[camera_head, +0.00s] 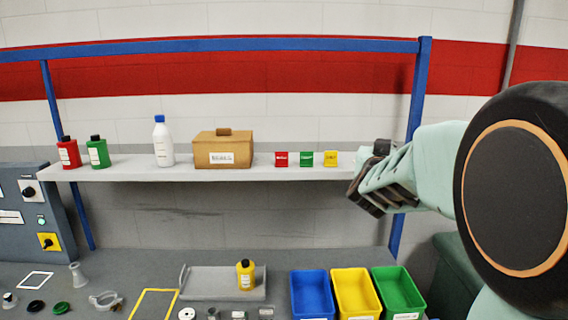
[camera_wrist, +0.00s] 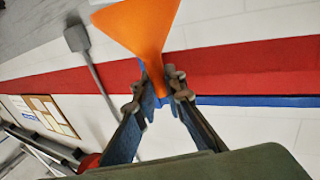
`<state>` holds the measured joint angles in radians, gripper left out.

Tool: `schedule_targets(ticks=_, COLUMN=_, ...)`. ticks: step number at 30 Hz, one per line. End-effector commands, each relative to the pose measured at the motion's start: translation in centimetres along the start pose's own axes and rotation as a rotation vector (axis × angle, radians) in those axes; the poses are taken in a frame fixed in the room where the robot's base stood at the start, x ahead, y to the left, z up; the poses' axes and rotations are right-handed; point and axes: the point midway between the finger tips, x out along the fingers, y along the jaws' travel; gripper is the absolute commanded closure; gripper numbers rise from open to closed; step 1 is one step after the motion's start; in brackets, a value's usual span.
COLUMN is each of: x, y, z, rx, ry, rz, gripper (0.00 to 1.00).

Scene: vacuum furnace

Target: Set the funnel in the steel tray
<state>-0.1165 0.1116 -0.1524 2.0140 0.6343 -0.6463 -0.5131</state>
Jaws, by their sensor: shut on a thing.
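An orange funnel (camera_wrist: 138,28) shows in the wrist view, its wide cone toward the top and its narrow stem between my fingertips. My gripper (camera_wrist: 160,92) is shut on that stem. In the head view my gripper (camera_head: 368,190) is raised by the right end of the shelf, well above the bench; the funnel cannot be made out there. The grey steel tray (camera_head: 205,284) lies on the bench, below and left of my gripper. A yellow bottle (camera_head: 245,275) stands at its right side, and its left part looks bare.
Blue (camera_head: 311,295), yellow (camera_head: 355,293) and green (camera_head: 398,290) bins stand right of the tray. Small parts and a yellow frame (camera_head: 155,303) lie in front and left. The shelf (camera_head: 215,173) above holds bottles, a brown box (camera_head: 222,150) and coloured blocks.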

Motion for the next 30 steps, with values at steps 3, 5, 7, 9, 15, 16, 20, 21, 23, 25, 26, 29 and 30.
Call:
schedule_targets(ticks=3, x=-0.7, y=-1.0, z=6.1, rx=-0.009, ry=-0.012, rz=-0.03, gripper=1.0)
schedule_targets(ticks=5, x=-1.5, y=-1.9, z=9.1, rx=-0.009, ry=-0.012, rz=-0.066, gripper=1.0)
schedule_targets(ticks=7, x=-2.8, y=-3.0, z=12.5, rx=-0.008, ry=-0.014, rz=-0.122, gripper=1.0)
schedule_targets(ticks=9, x=-4.3, y=-4.3, z=15.4, rx=-0.005, ry=-0.014, rz=-0.186, gripper=1.0)
schedule_targets(ticks=15, x=-8.3, y=-7.1, z=20.4, rx=-0.001, ry=-0.007, rz=-0.332, gripper=1.0)
schedule_targets(ticks=16, x=-8.7, y=-7.4, z=20.8, rx=-0.001, ry=-0.007, rz=-0.348, gripper=1.0)
schedule_targets(ticks=20, x=-10.0, y=-8.1, z=21.9, rx=0.0, ry=-0.003, rz=-0.389, gripper=1.0)
schedule_targets(ticks=21, x=-10.2, y=-8.2, z=22.1, rx=0.0, ry=-0.001, rz=-0.396, gripper=1.0)
schedule_targets(ticks=23, x=-10.4, y=-8.4, z=22.1, rx=0.0, ry=0.001, rz=-0.403, gripper=1.0)
schedule_targets(ticks=25, x=-10.4, y=-8.4, z=22.1, rx=0.001, ry=0.002, rz=-0.404, gripper=1.0)
schedule_targets(ticks=26, x=-10.4, y=-8.3, z=22.1, rx=0.001, ry=0.002, rz=-0.403, gripper=1.0)
schedule_targets(ticks=29, x=-10.3, y=-8.3, z=22.1, rx=0.001, ry=0.002, rz=-0.402, gripper=1.0)
schedule_targets(ticks=30, x=-10.3, y=-8.3, z=22.1, rx=0.001, ry=0.002, rz=-0.402, gripper=1.0)
